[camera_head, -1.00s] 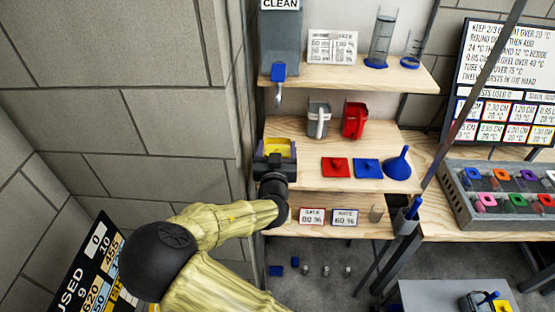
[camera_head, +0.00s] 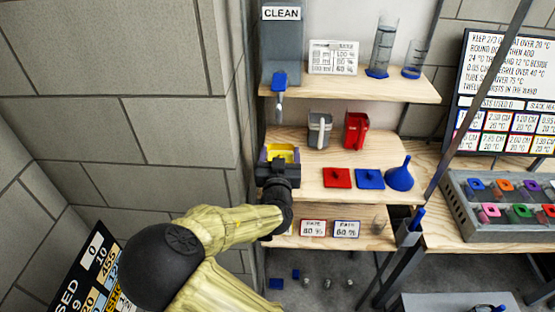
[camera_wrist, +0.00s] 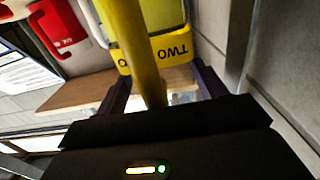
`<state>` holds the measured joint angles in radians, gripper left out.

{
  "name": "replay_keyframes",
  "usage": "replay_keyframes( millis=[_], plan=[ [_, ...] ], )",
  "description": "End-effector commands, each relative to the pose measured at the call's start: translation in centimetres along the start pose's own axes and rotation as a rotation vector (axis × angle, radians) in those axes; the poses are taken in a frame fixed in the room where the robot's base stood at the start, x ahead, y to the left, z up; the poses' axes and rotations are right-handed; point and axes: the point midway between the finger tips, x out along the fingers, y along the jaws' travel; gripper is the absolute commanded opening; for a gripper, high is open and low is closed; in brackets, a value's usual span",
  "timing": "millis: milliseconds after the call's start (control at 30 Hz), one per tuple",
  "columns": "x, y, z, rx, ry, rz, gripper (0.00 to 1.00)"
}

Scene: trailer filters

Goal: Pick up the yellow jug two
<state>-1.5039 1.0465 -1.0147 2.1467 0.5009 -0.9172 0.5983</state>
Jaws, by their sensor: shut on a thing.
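The yellow jug two (camera_head: 283,149) is at the left end of the middle shelf (camera_head: 320,188), partly hidden behind my gripper (camera_head: 279,157). In the wrist view the jug (camera_wrist: 157,52) shows upside-down "TWO" lettering on its yellow band. Its yellow handle runs between the two dark purple fingers of my gripper (camera_wrist: 160,85), which is shut on it. I cannot tell whether the jug touches the shelf.
A grey jug (camera_head: 319,130) and a red jug (camera_head: 356,130) stand to the right. Red (camera_head: 338,178) and blue (camera_head: 370,179) square lids and a blue funnel (camera_head: 400,175) are on the middle shelf. A wall (camera_head: 236,130) rises close on the left; a shelf (camera_head: 350,88) is above.

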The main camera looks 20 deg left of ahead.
Motion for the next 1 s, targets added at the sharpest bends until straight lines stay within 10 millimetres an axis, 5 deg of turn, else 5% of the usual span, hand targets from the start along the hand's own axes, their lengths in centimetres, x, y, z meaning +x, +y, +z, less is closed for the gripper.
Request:
replay_keyframes(
  millis=[667, 1000],
  plan=[
    [-0.1, -0.4, -5.6, 0.004, 0.004, -0.007, 0.05],
    [-0.1, 2.9, -5.4, 0.002, 0.002, -0.004, 0.05]
  ],
)
